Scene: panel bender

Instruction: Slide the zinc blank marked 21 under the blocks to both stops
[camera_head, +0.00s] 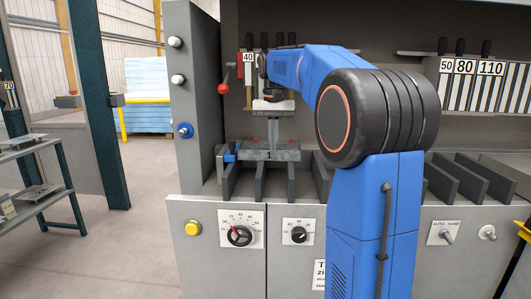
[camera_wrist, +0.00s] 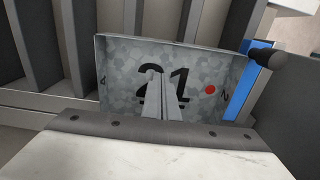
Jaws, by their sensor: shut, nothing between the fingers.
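The zinc blank marked 21 (camera_wrist: 204,66) fills the middle of the wrist view, a mottled grey plate with a red dot at its right. Its near edge is hidden behind my gripper body. My gripper (camera_wrist: 153,78) is shut and empty, its fingers together in front of the digits; whether they touch the plate I cannot tell. In the head view my gripper (camera_head: 272,148) points down over the grey work area at the machine bed. A blue piece (camera_wrist: 247,82) stands along the blank's right edge; a blue piece also shows in the head view (camera_head: 230,152). I cannot make out the blocks clearly.
Dark upright ribs (camera_head: 261,180) with gaps between them line the bed, left and right of my arm. A black knob (camera_wrist: 270,57) stands out near the blue piece. A red-knobbed lever (camera_head: 224,88) is at the left. My arm hides the bed's middle.

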